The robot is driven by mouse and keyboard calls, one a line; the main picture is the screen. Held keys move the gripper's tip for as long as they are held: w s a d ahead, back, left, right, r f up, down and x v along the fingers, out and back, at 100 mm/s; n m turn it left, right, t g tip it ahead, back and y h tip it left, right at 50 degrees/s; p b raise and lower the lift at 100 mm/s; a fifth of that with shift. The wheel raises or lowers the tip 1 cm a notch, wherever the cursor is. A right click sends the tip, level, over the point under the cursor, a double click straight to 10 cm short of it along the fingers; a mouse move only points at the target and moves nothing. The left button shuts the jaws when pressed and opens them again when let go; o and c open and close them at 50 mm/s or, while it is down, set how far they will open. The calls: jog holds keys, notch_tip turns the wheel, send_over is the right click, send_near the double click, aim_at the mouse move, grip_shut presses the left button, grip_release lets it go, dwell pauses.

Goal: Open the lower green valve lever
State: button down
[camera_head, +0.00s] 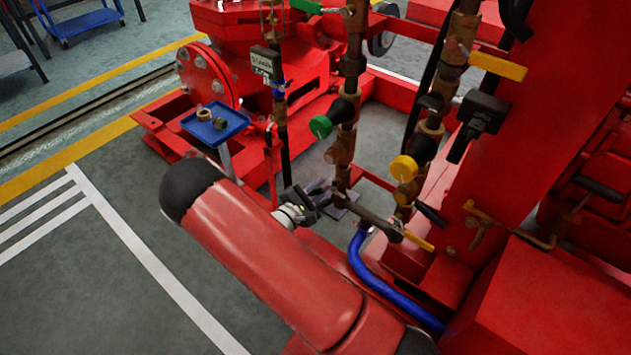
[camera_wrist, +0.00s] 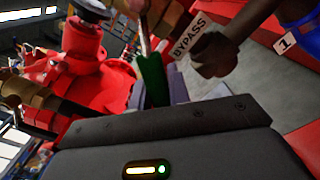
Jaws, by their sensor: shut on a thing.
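The lower green valve lever (camera_wrist: 153,80) runs down from the pipework to the dark body of my gripper (camera_wrist: 155,108) in the wrist view. My gripper is shut on its lower end, and the jaws hide that end. In the head view my gripper (camera_head: 322,193) is beside the vertical brass pipe, at its lower part. There the lever is too small and too covered to make out clearly. A white BYPASS tag (camera_wrist: 190,38) hangs just right of the lever in the wrist view.
A green round knob (camera_head: 321,127) and an upper green lever (camera_head: 305,6) sit higher on the pipe. Yellow levers (camera_head: 498,66) and a yellow knob (camera_head: 403,168) are to the right. A blue hose (camera_head: 385,285) curves below. A blue tray (camera_head: 215,123) stands left.

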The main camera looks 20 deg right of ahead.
jog(key=shift+s+d+f+n+p, duration=0.2)
jog(key=shift+s+f+n, duration=0.1)
jog(key=shift+n, duration=0.4)
jog(key=shift+s+d+f+n+p, duration=0.1)
jog(key=shift+s+d+f+n, duration=0.15)
jog(key=shift+n, duration=0.45)
jog(key=shift+s+f, duration=0.1)
jog(key=c, duration=1.3)
grip_release()
